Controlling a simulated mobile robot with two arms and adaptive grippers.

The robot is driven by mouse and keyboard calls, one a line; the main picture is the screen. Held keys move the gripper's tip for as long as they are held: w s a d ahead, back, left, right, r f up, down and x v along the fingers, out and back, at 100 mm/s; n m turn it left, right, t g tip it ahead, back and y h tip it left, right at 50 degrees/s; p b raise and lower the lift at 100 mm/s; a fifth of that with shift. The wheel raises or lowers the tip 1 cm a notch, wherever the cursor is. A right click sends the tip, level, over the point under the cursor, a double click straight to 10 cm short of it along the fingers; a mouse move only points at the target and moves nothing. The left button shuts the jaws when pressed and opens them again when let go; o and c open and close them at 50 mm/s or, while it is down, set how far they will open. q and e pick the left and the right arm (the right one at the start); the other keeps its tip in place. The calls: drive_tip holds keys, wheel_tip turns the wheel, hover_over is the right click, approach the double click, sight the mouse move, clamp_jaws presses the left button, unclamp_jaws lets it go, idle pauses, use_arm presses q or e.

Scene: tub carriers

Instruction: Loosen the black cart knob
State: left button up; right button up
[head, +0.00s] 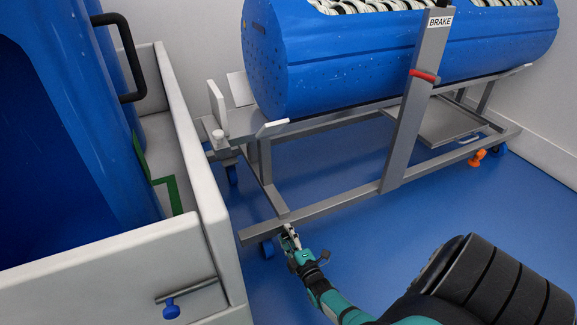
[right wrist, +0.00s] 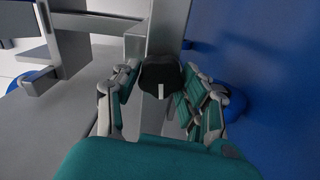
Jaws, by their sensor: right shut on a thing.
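The black cart knob (right wrist: 160,72) shows in the right wrist view, with a short white mark on its front. It sits at the grey metal frame of the cart (head: 330,206). My right gripper (right wrist: 160,84) has its fingers on both sides of the knob and is shut on it. In the head view my right gripper (head: 289,236) is at the near lower corner of the cart frame, and it hides the knob there. My left gripper is not in view.
The cart carries a big blue tub (head: 340,60) and has an upright post with a BRAKE sign (head: 440,21) and a red handle (head: 425,76). A white-walled bin (head: 110,262) with a blue knob (head: 171,309) stands at left. Blue floor (head: 480,215) lies open at right.

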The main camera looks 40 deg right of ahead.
idle(0.3)
drive_tip(key=o, duration=1.2)
drive_tip(key=v, duration=0.7)
drive_tip(key=shift+s, duration=0.2)
drive_tip(key=shift+a, duration=0.1)
